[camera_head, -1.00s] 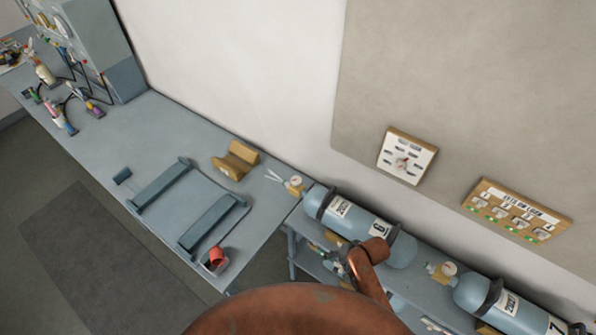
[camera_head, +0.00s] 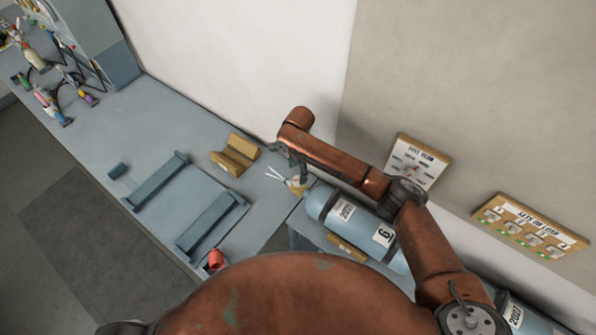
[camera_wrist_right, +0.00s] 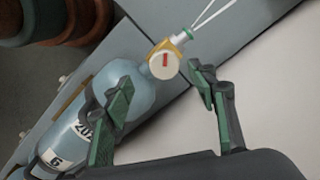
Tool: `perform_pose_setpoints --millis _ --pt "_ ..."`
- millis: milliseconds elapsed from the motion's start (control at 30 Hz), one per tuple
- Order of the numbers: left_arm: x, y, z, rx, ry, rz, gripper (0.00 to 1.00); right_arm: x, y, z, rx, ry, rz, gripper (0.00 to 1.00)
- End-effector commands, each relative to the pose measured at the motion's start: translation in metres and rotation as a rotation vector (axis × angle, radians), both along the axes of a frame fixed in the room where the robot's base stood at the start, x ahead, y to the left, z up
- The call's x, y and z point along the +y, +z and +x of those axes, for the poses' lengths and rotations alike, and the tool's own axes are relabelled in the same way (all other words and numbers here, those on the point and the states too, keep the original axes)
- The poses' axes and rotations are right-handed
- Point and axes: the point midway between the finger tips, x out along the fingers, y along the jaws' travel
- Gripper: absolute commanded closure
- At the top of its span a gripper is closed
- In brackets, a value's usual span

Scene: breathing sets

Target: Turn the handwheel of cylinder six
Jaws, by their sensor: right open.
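Cylinder six (camera_head: 345,217) is a light blue tank with white labels reading "2027" and "6", lying on the grey rack; my right arm hides part of it. Its handwheel (camera_wrist_right: 164,64), a cream disc with a red mark on a yellow-brown valve body, is at its left end and also shows in the head view (camera_head: 298,183). My right gripper (camera_wrist_right: 164,97) is open and empty. In the wrist view its green-padded fingers stand apart, with the handwheel just beyond and between their tips. Contact cannot be told. My left gripper is not seen.
A gauge panel (camera_head: 417,162) and a light panel (camera_head: 530,225) are on the wall beside my right arm.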

Motion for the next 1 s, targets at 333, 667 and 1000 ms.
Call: perform_pose_setpoints --millis 333,667,1000 --pt "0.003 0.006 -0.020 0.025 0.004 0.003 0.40 -0.004 -0.022 0.005 0.001 -0.052 -0.023 0.48" --pt "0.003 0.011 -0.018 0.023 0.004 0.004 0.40 -0.002 -0.064 0.006 -0.001 -0.048 -0.020 0.48" --pt "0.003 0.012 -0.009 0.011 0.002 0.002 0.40 -0.002 -0.070 0.006 -0.002 -0.046 -0.020 0.48"
